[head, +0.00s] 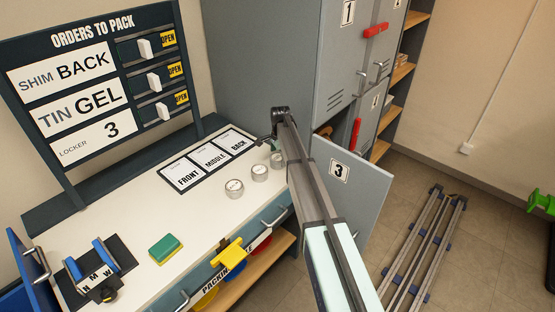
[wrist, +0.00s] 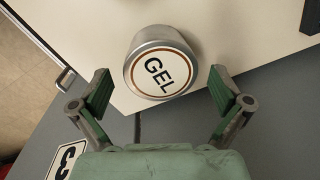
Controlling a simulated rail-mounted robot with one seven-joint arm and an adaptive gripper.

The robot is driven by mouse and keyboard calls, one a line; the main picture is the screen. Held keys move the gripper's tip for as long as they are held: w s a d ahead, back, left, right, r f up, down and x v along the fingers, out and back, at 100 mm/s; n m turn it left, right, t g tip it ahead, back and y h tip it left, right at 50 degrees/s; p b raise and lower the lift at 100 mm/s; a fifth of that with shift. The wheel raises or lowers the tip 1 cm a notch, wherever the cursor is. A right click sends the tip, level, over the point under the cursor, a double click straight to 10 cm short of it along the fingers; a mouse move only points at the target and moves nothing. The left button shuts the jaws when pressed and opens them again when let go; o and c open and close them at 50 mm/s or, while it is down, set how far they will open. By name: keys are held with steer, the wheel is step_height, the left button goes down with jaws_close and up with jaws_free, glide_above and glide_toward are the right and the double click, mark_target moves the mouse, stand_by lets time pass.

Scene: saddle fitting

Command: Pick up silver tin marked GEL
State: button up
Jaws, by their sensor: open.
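The silver tin marked GEL (wrist: 161,62) stands on the white counter in the wrist view. Its round lid has an orange-brown ring and black letters. My gripper (wrist: 160,84) is open, with one green-padded finger on each side of the tin's near part. Neither finger appears to touch it. In the head view three silver tins stand in a row: a front tin (head: 234,187), a middle tin (head: 260,173) and a back tin (head: 277,160). Their labels are too small to read there. My gripper is near the back tin, largely hidden by my arm.
A board (head: 90,75) reads SHIM BACK, TIN GEL, LOCKER 3. FRONT, MIDDLE and BACK cards (head: 209,161) lie left of the tins. Locker door 3 (head: 350,180) stands open beside the counter. A green-yellow sponge (head: 165,248) lies nearer the front. Counter space around the sponge is clear.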

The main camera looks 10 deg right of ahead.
steer(key=shift+w+f, duration=0.1)
steer(key=shift+f, duration=0.8)
steer(key=c, duration=1.3)
steer(key=shift+r, duration=0.15)
steer(key=shift+c, duration=0.2)
